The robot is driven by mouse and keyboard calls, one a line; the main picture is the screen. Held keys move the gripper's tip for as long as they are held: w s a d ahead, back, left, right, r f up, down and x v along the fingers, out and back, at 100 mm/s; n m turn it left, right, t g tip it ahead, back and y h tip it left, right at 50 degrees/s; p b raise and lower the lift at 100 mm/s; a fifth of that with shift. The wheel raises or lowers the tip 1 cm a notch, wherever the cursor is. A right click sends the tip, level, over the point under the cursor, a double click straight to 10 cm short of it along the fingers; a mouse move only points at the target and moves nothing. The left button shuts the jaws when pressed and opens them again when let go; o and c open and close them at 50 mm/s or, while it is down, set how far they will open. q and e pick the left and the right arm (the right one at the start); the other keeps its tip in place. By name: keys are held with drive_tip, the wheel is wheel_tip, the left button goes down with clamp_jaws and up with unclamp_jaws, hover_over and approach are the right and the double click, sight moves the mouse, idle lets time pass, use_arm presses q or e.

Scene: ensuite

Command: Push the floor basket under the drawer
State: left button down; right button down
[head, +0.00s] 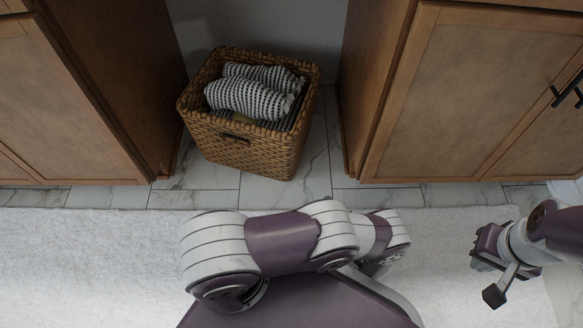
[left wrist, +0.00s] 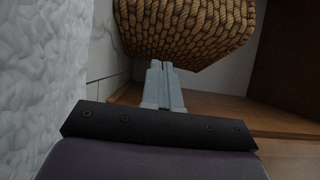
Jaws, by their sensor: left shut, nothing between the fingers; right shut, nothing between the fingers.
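The woven brown floor basket (head: 246,150) stands on the tiles at the gap between two wooden cabinets, turned slightly. Black-and-white patterned cloths (head: 250,95) lie in it. The basket also fills the top of the left wrist view (left wrist: 190,30). There my left gripper (left wrist: 160,66) is shut and empty, its tips at the basket's lower edge; I cannot tell whether they touch it. In the head view my left arm hides its fingers. My right gripper (head: 488,252) is at the lower right over the rug, away from the basket, shut and empty. No drawer is clearly visible above the basket.
The left cabinet (head: 75,100) and right cabinet (head: 455,105) flank the basket, with bare tile (head: 318,150) between the basket and the right cabinet. A pale rug (head: 90,250) covers the floor in front. Black handles (head: 566,92) show on the right cabinet.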

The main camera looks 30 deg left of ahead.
sight(285, 169)
use_arm(q)
drive_tip(key=b+x, duration=0.3)
drive_tip(key=x, duration=0.7)
drive_tip(key=shift+s+f, duration=0.15)
drive_tip(key=shift+f, duration=0.05)
drive_tip(key=shift+s+a+r+b, duration=0.1)
drive_tip(key=shift+s+a+b, duration=0.1)
drive_tip(key=shift+a+b, duration=0.25)
drive_tip(key=shift+s+a+b, duration=0.2)
drive_tip(key=shift+a, duration=0.5)
drive_tip(key=shift+s+a+r, duration=0.15)
drive_tip(key=shift+a, duration=0.4)
drive_tip(key=a, duration=0.1)
drive_tip(key=s+a, duration=0.1)
drive_tip(key=a, duration=0.1)
drive_tip(key=shift+p, duration=0.35)
drive_tip(key=shift+a, duration=0.25)
